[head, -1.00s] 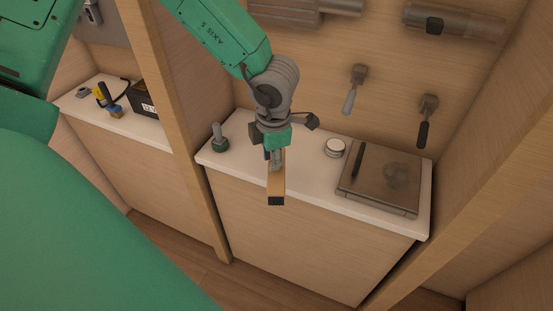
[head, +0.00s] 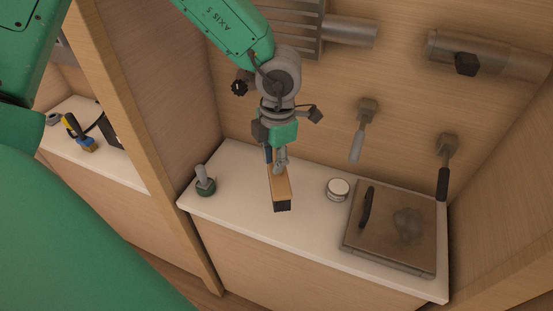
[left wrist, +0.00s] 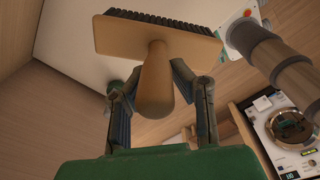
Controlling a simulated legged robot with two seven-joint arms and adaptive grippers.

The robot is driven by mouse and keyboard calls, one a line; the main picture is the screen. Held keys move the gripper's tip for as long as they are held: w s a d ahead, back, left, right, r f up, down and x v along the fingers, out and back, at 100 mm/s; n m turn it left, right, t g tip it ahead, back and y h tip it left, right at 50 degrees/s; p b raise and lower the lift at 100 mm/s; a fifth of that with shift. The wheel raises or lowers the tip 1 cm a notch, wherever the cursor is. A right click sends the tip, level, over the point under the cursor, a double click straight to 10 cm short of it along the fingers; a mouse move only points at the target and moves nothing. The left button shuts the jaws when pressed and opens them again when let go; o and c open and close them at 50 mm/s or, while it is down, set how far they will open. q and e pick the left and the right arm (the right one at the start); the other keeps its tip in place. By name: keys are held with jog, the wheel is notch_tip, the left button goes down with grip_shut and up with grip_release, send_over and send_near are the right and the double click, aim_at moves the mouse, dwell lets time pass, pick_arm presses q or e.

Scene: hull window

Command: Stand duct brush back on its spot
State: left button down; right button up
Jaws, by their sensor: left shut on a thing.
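The duct brush (head: 281,185) has a tan wooden block with dark bristles along one edge. My left gripper (head: 279,161) is shut on it, and the brush hangs with its bristles low over the white counter (head: 245,166). I cannot tell whether the bristles touch the counter. In the left wrist view the brush block (left wrist: 140,42) lies across the top, and its rounded handle (left wrist: 155,80) sits between the two fingers of my left gripper (left wrist: 153,76). A marked spot for the brush is not clear to see. My right gripper is not in view.
On the counter, a green-based grey object (head: 204,183) stands left of the brush. A round white tin (head: 338,189) and a flat brown case (head: 388,228) lie to the right. A wooden post (head: 135,130) divides off the left counter. Grey-headed tools (head: 363,130) hang on the wall.

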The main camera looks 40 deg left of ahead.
aim_at(275, 178)
pick_arm(q)
jog(key=shift+w+d+f+b, duration=0.15)
jog(key=shift+f+b, duration=0.2)
jog(key=shift+f, duration=0.25)
jog(key=shift+f+b, duration=1.25)
jog(key=shift+f, duration=1.15)
jog(key=shift+p, duration=0.45)
jog(key=shift+f+b, duration=0.4)
jog(key=shift+f, duration=0.55)
jog(key=c, duration=1.3)
grip_release()
jog(key=shift+r, duration=0.1)
